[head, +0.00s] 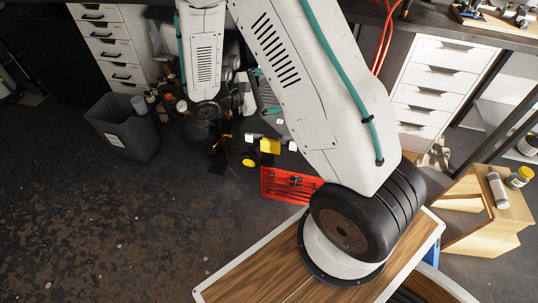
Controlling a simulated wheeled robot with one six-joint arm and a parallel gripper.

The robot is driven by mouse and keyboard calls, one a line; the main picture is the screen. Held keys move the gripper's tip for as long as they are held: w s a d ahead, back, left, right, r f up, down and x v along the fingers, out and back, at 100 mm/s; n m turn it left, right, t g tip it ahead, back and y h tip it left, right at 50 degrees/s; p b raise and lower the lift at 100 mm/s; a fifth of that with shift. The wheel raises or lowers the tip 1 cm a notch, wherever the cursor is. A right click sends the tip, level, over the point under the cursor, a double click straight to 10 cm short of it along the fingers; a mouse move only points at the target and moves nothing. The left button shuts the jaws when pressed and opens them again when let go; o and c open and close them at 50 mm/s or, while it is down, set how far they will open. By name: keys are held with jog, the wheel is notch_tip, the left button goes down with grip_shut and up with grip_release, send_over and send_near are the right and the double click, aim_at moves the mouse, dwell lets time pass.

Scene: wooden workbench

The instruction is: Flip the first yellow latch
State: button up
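A small yellow piece (270,146) shows near the middle of the head view, above a red case (290,186) with dark parts on its front. A second, rounder yellow piece (248,163) is just to its lower left. I cannot tell which of them, if either, is the first latch, or how a latch is set. My white arm reaches across the picture and hides part of this area. Its end, with what seems to be my gripper (218,152), is dark and small, left of the yellow pieces. I cannot see whether its fingers are open or shut.
A grey bin (123,127) stands on the dark floor at left, by a white drawer unit (108,45). Another white drawer unit (440,80) is at right. A wooden stool (485,215) at lower right bears a spray can (497,190) and a jar (519,177). Floor at lower left is clear.

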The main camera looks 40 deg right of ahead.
jog(key=w+f+n+t+h, duration=0.15)
jog(key=f+n+t, duration=0.25)
jog(key=f, duration=0.4)
jog(key=w+f+n+t+h, duration=0.1)
jog(key=w+f+n+t, duration=0.25)
jog(key=f, duration=0.45)
jog(key=n+t+y, duration=0.4)
jog(key=n+t, duration=0.4)
jog(key=n, duration=0.1)
send_near(270, 152)
jog(key=x, duration=0.2)
jog(key=shift+g, duration=0.25)
jog(key=x, duration=0.6)
jog(key=shift+w+d+r, duration=0.2)
jog(key=shift+w+d, duration=0.05)
jog(key=c, duration=1)
